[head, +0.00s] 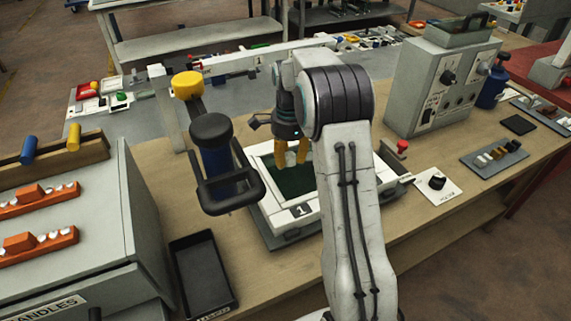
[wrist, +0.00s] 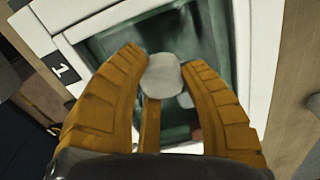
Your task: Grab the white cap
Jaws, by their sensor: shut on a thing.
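The white cap (wrist: 163,77) is a small, pale, rounded piece in the wrist view. My gripper (wrist: 163,72), with orange ribbed fingers, is shut on it, one fingertip at each side. Below and behind the cap is the dark green inside of a white frame (wrist: 258,60) marked "1". In the head view my gripper (head: 291,158) points down over the green floor of the same white frame (head: 335,221). A smaller pale spot (wrist: 186,100) shows between the fingers, partly hidden.
A black tray (head: 203,275) lies left of the frame. A grey control box (head: 440,82) stands at the right. Bare wooden table shows right of the frame.

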